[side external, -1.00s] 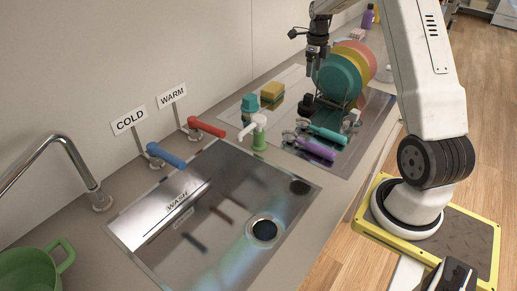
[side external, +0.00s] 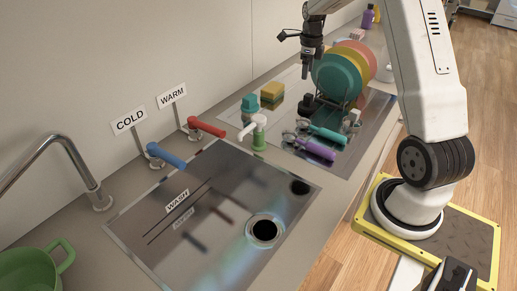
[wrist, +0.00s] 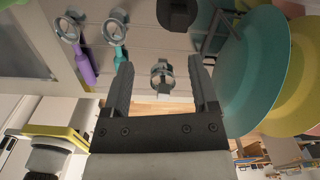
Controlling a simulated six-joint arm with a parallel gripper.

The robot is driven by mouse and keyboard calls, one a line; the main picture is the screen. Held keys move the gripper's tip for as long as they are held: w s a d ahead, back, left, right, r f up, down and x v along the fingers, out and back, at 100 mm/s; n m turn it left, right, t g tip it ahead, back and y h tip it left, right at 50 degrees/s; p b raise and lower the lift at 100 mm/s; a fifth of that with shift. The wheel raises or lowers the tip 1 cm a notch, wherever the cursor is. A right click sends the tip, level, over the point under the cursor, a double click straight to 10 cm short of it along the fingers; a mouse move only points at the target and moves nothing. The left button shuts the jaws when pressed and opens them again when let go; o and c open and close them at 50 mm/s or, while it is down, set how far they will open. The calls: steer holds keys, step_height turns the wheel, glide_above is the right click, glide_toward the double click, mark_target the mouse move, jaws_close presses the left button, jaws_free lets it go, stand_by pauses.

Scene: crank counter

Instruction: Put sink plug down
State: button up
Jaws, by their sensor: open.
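A stubby black piece (side external: 306,104), possibly the sink plug, stands on the steel drainboard in front of the dish rack. A similar dark piece shows at the top of the wrist view (wrist: 177,12). The sink drain (side external: 264,230) is a dark round opening with a pale rim, and no plug is visible in it. My gripper (side external: 306,76) hangs above the drainboard, apart from the black piece. In the wrist view my gripper (wrist: 161,62) has its fingers wide apart with nothing held. A small grey ringed piece (wrist: 162,75) shows between the fingers, farther away.
Colored plates (side external: 337,76) stand in a rack right of my gripper. Purple-handled (side external: 317,150) and teal-handled (side external: 328,134) tools lie nearby. A sponge (side external: 271,91) and a soap dispenser (side external: 258,133) are left. Blue (side external: 166,156) and red (side external: 206,127) tap levers edge the sink.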

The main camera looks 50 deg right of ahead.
steer(key=s+a+f+n+t, duration=0.1)
steer(key=s+a+n, duration=0.1)
steer(key=a+n, duration=1.7)
steer(key=s+a+f+n+t, duration=0.1)
steer(key=s+a+f+n, duration=0.1)
steer(key=s+a+n, duration=0.8)
steer(key=a+n, duration=0.3)
steer(key=n, duration=0.1)
steer(key=shift+a+f, duration=0.3)
steer(key=shift+f, duration=0.1)
